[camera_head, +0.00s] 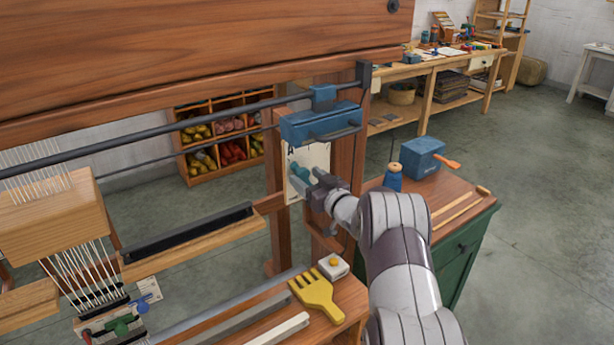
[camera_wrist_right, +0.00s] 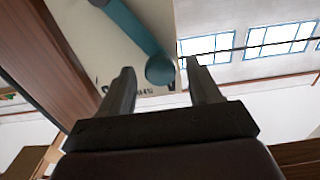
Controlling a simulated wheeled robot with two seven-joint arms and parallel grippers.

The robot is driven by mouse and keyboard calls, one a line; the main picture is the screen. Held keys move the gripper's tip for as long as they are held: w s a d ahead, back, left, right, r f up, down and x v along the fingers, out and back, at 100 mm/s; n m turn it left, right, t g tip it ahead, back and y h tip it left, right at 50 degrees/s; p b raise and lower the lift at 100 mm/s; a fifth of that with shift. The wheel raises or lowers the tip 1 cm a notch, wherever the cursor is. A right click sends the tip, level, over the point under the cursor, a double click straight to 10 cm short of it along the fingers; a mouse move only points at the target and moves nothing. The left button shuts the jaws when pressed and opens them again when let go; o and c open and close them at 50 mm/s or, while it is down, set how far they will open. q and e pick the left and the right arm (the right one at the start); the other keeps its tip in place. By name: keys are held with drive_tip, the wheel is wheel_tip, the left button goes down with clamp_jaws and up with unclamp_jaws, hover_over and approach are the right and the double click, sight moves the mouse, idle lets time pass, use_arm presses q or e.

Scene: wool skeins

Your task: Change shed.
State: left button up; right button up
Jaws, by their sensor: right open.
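A pale plate (camera_head: 318,157) with a letter A at its upper left is fixed to the loom's right post. A teal lever (camera_head: 299,174) lies across it, partly hidden by my gripper. My right gripper (camera_head: 318,184) is open in front of the plate, beside the lever. In the right wrist view, the lever (camera_wrist_right: 128,22) slants down to a round teal knob (camera_wrist_right: 160,70), which shows between my two open fingertips (camera_wrist_right: 160,78). I cannot tell whether the fingers touch it. The plate (camera_wrist_right: 90,40) has small dark lettering, partly hidden. My left gripper is not in view.
A blue carriage (camera_head: 318,122) sits on the dark rail above the plate. A yellow comb (camera_head: 317,294) lies on the loom's front board. A green cabinet (camera_head: 466,250) at the right bears a blue box (camera_head: 421,157), a spool (camera_head: 393,178) and wooden sticks. Warp threads hang at the left.

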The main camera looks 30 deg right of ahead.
drive_tip(key=shift+w+f, duration=0.1)
drive_tip(key=shift+w, duration=0.4)
clamp_jaws()
drive_tip(key=d+m+p, duration=0.8)
drive_tip(key=d+m, duration=0.1)
drive_tip(key=m, duration=0.2)
drive_tip(key=shift+w+d+m, duration=0.25)
drive_tip(key=shift+w+m, duration=0.05)
drive_tip(key=shift+m, duration=0.1)
idle(0.4)
unclamp_jaws()
